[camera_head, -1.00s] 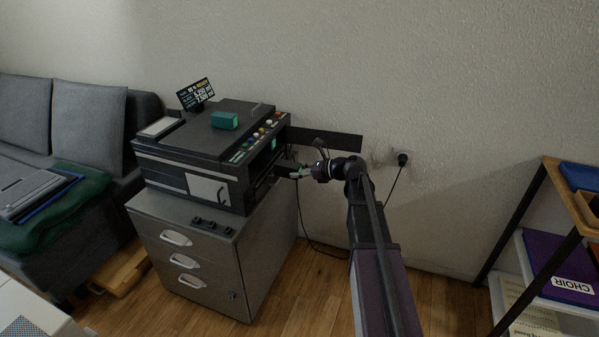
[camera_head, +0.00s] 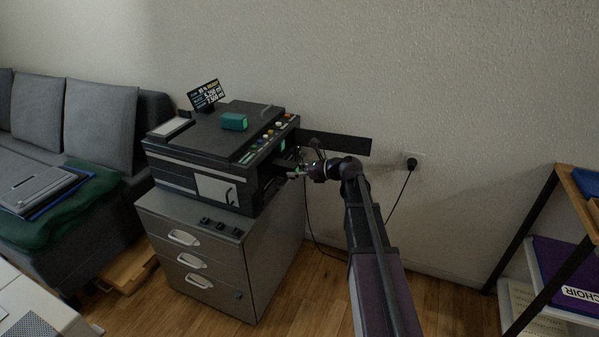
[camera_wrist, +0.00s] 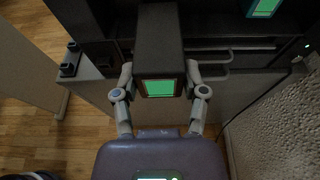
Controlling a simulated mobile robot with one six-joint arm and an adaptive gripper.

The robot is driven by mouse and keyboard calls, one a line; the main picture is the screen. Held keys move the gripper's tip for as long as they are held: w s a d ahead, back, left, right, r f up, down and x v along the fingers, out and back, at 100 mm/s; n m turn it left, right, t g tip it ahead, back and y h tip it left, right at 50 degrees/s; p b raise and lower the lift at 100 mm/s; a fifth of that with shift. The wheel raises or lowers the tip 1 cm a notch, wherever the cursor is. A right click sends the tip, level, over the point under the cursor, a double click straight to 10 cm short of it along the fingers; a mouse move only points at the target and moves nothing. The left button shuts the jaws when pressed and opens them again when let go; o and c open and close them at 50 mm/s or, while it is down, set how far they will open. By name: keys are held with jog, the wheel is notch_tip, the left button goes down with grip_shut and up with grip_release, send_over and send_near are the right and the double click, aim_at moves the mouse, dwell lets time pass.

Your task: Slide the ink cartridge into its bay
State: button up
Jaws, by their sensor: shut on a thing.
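The ink cartridge (camera_wrist: 160,42) is a long dark block with a green face on its near end, seen in the wrist view. My gripper (camera_wrist: 161,82) is shut on that near end, with one finger on each side. In the head view my gripper (camera_head: 301,173) is at the right side of the black printer (camera_head: 192,160), at its open bay. The cartridge's far end points into the printer's dark side. How deep it sits in the bay cannot be told. A green label (camera_head: 283,146) shows on the printer's side above the gripper.
A dark flap (camera_head: 338,144) sticks out to the right behind my gripper, close to the wall. A teal box (camera_head: 234,121) lies on the printer. The printer stands on a grey drawer cabinet (camera_head: 275,245). A shelf (camera_head: 540,230) stands at right; floor between is clear.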

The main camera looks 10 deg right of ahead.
aim_at(281, 167)
jog(key=shift+w+a, duration=0.8)
jog(key=shift+a, duration=0.25)
jog(key=shift+w+a, duration=0.75)
jog(key=shift+a, duration=0.3)
jog(key=shift+w+a, duration=0.6)
jog(key=shift+a, duration=0.25)
jog(key=shift+w+a, duration=0.65)
jog(key=shift+a, duration=0.25)
jog(key=shift+w+a, duration=0.6)
jog(key=shift+a, duration=0.25)
dwell(2.3)
jog(key=o, duration=1.2)
jog(key=shift+d, duration=0.1)
